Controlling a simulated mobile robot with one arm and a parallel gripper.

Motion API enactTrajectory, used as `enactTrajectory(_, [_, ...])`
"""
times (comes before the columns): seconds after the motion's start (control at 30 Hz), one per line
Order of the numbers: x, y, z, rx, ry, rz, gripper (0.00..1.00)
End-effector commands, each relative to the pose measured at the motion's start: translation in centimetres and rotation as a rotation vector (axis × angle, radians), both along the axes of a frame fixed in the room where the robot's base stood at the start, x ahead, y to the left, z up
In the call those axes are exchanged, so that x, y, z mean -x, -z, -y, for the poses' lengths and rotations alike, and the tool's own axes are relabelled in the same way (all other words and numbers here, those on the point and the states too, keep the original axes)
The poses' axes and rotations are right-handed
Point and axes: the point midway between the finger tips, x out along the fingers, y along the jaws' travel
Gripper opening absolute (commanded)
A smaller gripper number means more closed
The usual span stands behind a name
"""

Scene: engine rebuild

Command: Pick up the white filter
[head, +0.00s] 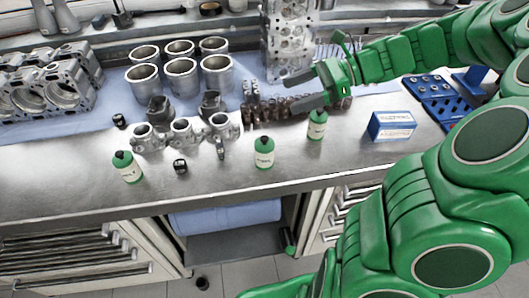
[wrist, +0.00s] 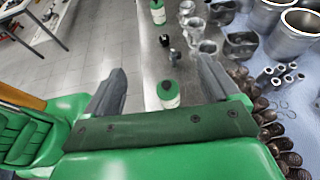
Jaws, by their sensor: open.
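I cannot make out with certainty a plain white filter in either view. Green-and-white bottle-like containers with dark caps stand upright on the metal bench: one at the left (head: 127,167), one in the middle (head: 264,153) and one at the right (head: 317,125). My gripper (head: 291,95) is open above the bench, close to the right container. In the wrist view my open gripper (wrist: 162,66) has one container (wrist: 169,95) showing between its fingers, below them. Its lower part is hidden by the gripper body. Nothing is held.
A blue-and-white box (head: 391,126) lies right of the containers. Small black caps (head: 180,166), metal castings (head: 183,131), cylinder liners (head: 180,77) and brown springs (head: 270,109) crowd the bench. A blue perforated rack (head: 438,98) is at right. The front edge is mostly free.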

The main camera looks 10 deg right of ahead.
Motion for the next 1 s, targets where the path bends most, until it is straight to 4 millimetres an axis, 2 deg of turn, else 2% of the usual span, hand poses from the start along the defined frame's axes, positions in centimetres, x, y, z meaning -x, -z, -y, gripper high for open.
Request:
enactTrajectory(0.37, [0.1,7.6,-0.1,-0.002,-0.004,-0.004,0.89])
enactTrajectory(0.63, [0.2,13.9,-0.2,-0.003,-0.005,-0.003,0.89])
enactTrajectory(0.8, [0.1,15.8,-0.2,0.001,-0.003,0.002,0.89])
enactTrajectory(1.0, [0.1,16.5,-1.2,0.000,-0.007,0.002,0.89])
